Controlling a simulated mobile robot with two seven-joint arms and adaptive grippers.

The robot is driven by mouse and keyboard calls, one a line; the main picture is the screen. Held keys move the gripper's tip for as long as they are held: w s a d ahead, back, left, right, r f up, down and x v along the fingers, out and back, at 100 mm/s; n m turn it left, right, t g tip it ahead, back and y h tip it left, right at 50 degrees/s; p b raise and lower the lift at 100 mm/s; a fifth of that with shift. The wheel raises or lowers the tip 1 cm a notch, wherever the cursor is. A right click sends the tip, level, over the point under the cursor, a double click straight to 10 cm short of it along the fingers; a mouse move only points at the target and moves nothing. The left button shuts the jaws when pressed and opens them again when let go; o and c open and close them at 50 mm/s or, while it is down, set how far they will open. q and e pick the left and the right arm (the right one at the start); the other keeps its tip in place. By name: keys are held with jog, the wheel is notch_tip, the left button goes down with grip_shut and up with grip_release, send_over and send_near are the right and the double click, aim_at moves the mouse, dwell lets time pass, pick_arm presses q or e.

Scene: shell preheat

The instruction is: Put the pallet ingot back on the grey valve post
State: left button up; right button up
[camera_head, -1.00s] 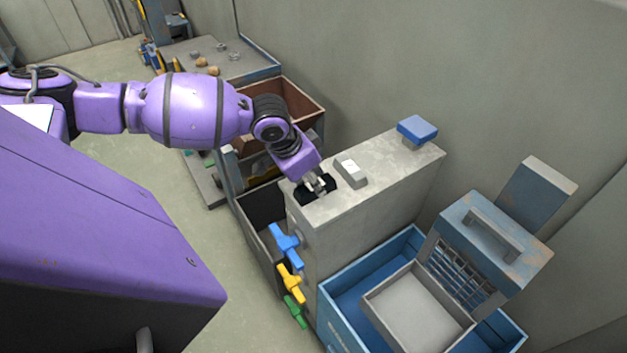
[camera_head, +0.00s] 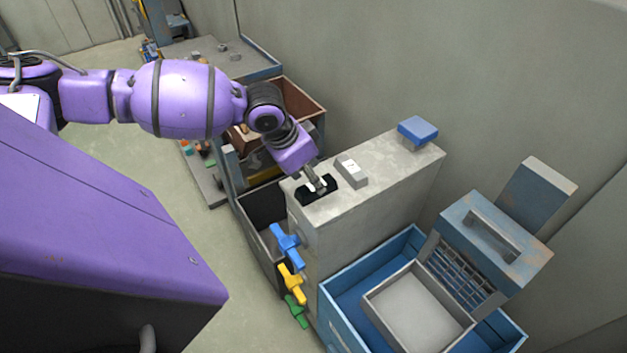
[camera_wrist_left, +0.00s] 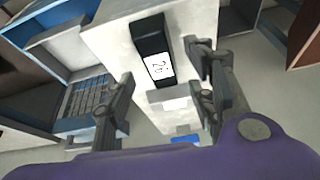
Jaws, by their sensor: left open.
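The grey valve post (camera_head: 350,225) is a tall concrete block with blue, yellow and green valve handles on its side. A black ingot (camera_head: 308,197) with a white label lies on its top near the left end. In the left wrist view, the ingot (camera_wrist_left: 149,38) shows the label "26". I cannot tell for sure that it is the pallet ingot. My left gripper (camera_head: 316,181) is open just above the ingot; its fingers (camera_wrist_left: 165,92) are spread and hold nothing. My right gripper is not in view.
A grey labelled block (camera_head: 351,171) and a blue block (camera_head: 417,131) are also on the post top. A blue bin (camera_head: 345,290) with a grey tray (camera_head: 415,310) stands at right. A brown bin (camera_head: 301,100) and a table (camera_head: 255,69) stand behind my arm.

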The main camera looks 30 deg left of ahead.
pick_arm(q)
jog(key=p+v, duration=0.1)
jog(key=v, duration=0.8)
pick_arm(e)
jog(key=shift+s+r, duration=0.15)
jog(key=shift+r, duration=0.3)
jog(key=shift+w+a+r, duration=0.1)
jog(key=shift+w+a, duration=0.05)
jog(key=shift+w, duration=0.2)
pick_arm(q)
jog(key=shift+s, duration=0.15)
